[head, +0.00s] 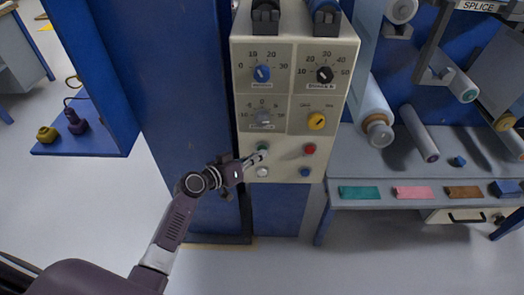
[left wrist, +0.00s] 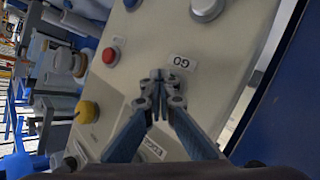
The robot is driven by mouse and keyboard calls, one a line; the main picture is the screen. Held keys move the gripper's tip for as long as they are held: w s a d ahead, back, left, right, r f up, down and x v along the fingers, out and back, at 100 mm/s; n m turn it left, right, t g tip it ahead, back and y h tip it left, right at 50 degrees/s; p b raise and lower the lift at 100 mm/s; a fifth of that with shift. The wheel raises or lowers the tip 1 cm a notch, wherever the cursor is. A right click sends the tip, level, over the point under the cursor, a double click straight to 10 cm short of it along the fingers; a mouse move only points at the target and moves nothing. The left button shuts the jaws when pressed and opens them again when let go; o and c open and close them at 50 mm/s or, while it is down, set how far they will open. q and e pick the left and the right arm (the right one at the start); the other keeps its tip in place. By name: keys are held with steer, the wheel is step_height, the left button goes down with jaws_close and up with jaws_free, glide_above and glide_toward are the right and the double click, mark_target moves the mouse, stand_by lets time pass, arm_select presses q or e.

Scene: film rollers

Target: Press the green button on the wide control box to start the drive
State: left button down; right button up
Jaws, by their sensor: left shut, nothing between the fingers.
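The wide control box (head: 285,165) is a cream panel with knobs above and several buttons below. The green button (head: 262,147) is at the lower left of its face, and my left gripper (head: 262,156) partly covers it. The left gripper is shut and empty, its tips at or very close to the button; I cannot tell whether they touch. My right gripper is not in view.
A red button (head: 310,148), a white button (head: 262,172) and a blue button (head: 305,172) are close by on the panel. A yellow knob (head: 317,121) is above the red button. A grey bench (head: 440,170) with rollers and coloured pieces stands at the right.

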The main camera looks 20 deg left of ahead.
arm_select(q)
steer(key=shift+r, duration=0.1)
steer(key=shift+s+d, duration=0.25)
steer(key=shift+s, duration=0.55)
steer(key=s, duration=0.2)
steer(key=s+d+p, duration=0.1)
steer(key=s, duration=0.2)
steer(key=shift+d, duration=0.2)
stand_by(0.7)
